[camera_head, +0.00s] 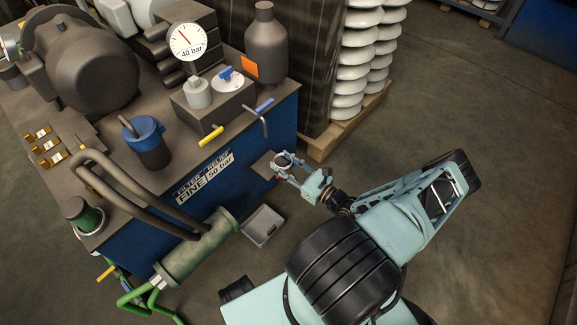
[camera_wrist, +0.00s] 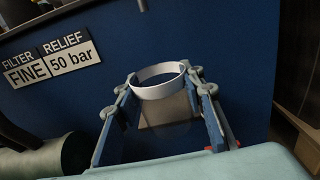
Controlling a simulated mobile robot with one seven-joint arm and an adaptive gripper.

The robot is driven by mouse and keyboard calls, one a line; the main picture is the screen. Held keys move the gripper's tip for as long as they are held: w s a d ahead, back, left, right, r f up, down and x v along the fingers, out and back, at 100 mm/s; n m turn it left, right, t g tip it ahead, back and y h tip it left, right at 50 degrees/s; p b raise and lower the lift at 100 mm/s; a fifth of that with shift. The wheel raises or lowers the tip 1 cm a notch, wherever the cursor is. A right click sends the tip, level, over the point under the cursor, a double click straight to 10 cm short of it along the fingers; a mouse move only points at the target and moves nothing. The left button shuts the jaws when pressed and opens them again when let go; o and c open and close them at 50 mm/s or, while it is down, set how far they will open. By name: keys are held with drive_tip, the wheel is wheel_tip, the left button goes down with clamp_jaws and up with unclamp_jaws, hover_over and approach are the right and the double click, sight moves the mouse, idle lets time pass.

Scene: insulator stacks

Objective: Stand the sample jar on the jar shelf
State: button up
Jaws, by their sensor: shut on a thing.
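My gripper (camera_head: 288,168) is shut on the sample jar (camera_head: 283,158), beside the blue cabinet's right end. The jar looks upright, with a pale round rim; the rim also shows between the two fingers in the wrist view (camera_wrist: 160,89). The jar shelf (camera_head: 262,166) is a small dark plate on the cabinet's side, just left of the jar and partly behind it in the head view. A brownish patch shows below the rim in the wrist view; I cannot tell whether it is shelf or jar. Whether the jar's base touches the shelf is hidden.
The blue cabinet (camera_head: 142,216) carries a gauge (camera_head: 188,41), a grey bottle (camera_head: 266,45) and a bent-handled valve (camera_head: 264,108) above the shelf. A grey tray (camera_head: 262,226) lies below on the floor. White insulator stacks (camera_head: 357,55) stand on a pallet behind my arm.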

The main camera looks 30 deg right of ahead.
sight(289, 170)
drive_tip(key=shift+f+b+x, duration=0.25)
drive_tip(key=shift+b+x, duration=0.05)
drive_tip(key=shift+x, duration=0.85)
drive_tip(key=shift+f+b+x, duration=0.25)
drive_tip(key=shift+b+x, duration=0.1)
drive_tip(key=shift+x, duration=0.85)
drive_tip(key=shift+f+b+x, duration=0.25)
drive_tip(key=shift+b+x, duration=0.05)
drive_tip(key=shift+x, duration=0.85)
drive_tip(key=o, duration=1.2)
drive_tip(key=shift+o, duration=0.2)
drive_tip(key=v, duration=1.2)
